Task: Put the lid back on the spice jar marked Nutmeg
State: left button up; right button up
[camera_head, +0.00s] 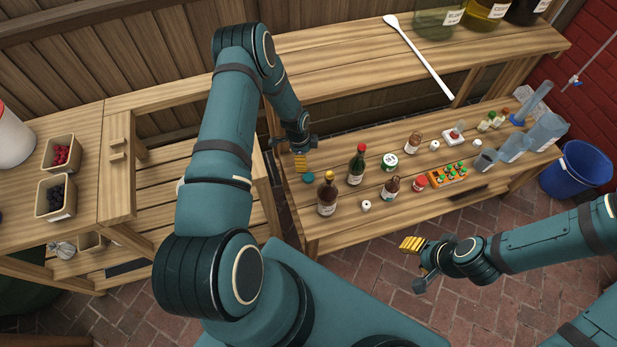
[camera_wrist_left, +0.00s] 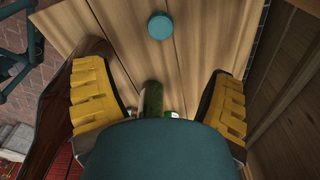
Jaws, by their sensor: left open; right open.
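A round teal lid (camera_head: 308,178) lies flat near the left end of the lower wooden shelf. It also shows at the top of the left wrist view (camera_wrist_left: 160,26). My left gripper (camera_head: 300,162) is open just behind the lid, not touching it; its yellow-padded fingers stand wide apart in the wrist view. My right gripper (camera_head: 414,252) is open and empty in front of the shelf, over the brick floor. Small brown jars (camera_head: 391,188) and (camera_head: 413,143) stand on the shelf. I cannot read their labels, so I cannot tell which jar is Nutmeg.
A dark bottle with a yellow cap (camera_head: 327,197) and a green bottle with a red cap (camera_head: 357,167) stand right of the lid. A blue bucket (camera_head: 577,170) stands far right.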

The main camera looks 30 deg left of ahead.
pick_arm(q)
jog(key=b, duration=0.2)
send_over(308, 176)
notch_tip(308, 176, down, 9)
jog(key=shift+s+a+r, duration=0.1)
jog(key=shift+s+r, duration=0.05)
jog(key=f+b, duration=0.1)
jog(key=f, duration=0.4)
jog(key=shift+d+f, duration=0.1)
jog(key=shift+d, duration=0.1)
jog(key=c, duration=0.8)
